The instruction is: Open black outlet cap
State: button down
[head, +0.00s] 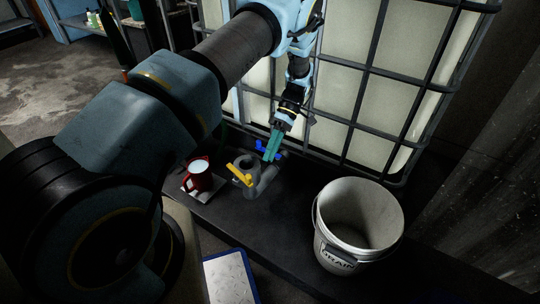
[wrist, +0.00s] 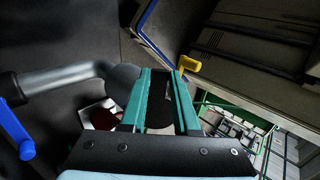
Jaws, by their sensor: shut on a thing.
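My gripper (head: 269,157) has teal fingers and points down at the grey outlet fitting (head: 262,188) at the foot of the tank. In the wrist view my gripper (wrist: 162,73) has a dark rounded piece, which looks like the black outlet cap (wrist: 159,113), between its fingers. The fingers are shut on it. In the head view the cap cannot be made out behind the fingers. The fitting carries a yellow handle (head: 240,175), also in the wrist view (wrist: 187,64). A blue handle (head: 280,157) is close behind the fingers; it shows at left in the wrist view (wrist: 16,132).
A white bucket marked DRAIN (head: 330,257) stands right of the fitting. A red mug (head: 197,184) on a white pad (head: 201,196) is just left. A caged tank (head: 375,85) blocks the back. A blue-rimmed tray (head: 229,280) lies in front. Dark surface between fitting and bucket is clear.

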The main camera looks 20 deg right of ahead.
jog(key=shift+w+d+y, duration=0.15)
jog(key=shift+y, duration=0.15)
jog(key=shift+g, duration=0.3)
jog(key=c, duration=0.6)
grip_release()
jog(key=shift+c, duration=0.2)
notch_tip(320, 180, up, 10)
jog(key=p, duration=0.1)
